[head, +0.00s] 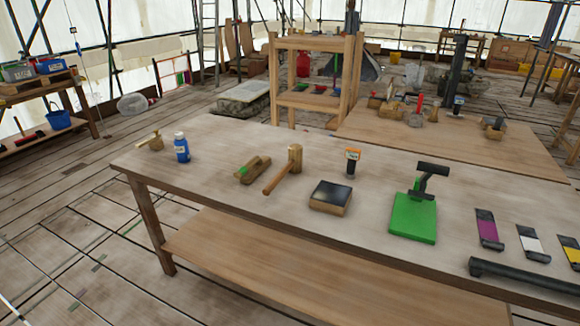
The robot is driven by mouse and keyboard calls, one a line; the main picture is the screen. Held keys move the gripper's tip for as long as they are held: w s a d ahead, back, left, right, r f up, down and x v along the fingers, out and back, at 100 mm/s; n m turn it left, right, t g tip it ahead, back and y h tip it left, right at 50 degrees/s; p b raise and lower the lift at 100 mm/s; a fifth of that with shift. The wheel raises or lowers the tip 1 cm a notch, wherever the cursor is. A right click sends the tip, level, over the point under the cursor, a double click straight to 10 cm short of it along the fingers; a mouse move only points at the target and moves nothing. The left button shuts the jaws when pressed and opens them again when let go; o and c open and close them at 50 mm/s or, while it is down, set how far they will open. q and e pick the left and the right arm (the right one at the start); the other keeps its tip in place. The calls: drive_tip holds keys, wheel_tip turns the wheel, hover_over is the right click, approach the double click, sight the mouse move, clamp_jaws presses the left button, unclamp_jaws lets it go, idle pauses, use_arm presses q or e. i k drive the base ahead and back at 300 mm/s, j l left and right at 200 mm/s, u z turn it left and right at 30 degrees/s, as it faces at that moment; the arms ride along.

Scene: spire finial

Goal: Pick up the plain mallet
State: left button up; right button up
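A wooden mallet (278,179) without visible markings lies near the middle of the long table. Its block head (295,154) is at the far end, and its handle points toward the table's near edge, down and left. It lies just right of a wooden tool with a green part (253,170). A smaller, light wooden, mallet-like item (153,142) sits at the table's far left end; I cannot make out its details. Neither of my grippers is in view.
On the table (224,149) stand a blue bottle (181,147), a dark-topped block (330,197), an orange-and-black item (352,161) and a green-based press (412,217). Coloured cards and a black bar (523,276) lie at the right. The front left tabletop is clear.

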sight(294, 166)
drive_tip(key=i+j+u, duration=0.1)
drive_tip(key=i+j, duration=0.3)
drive_tip(key=i+j+u, duration=0.1)
drive_tip(key=i+j, duration=0.25)
drive_tip(key=i, duration=0.2)
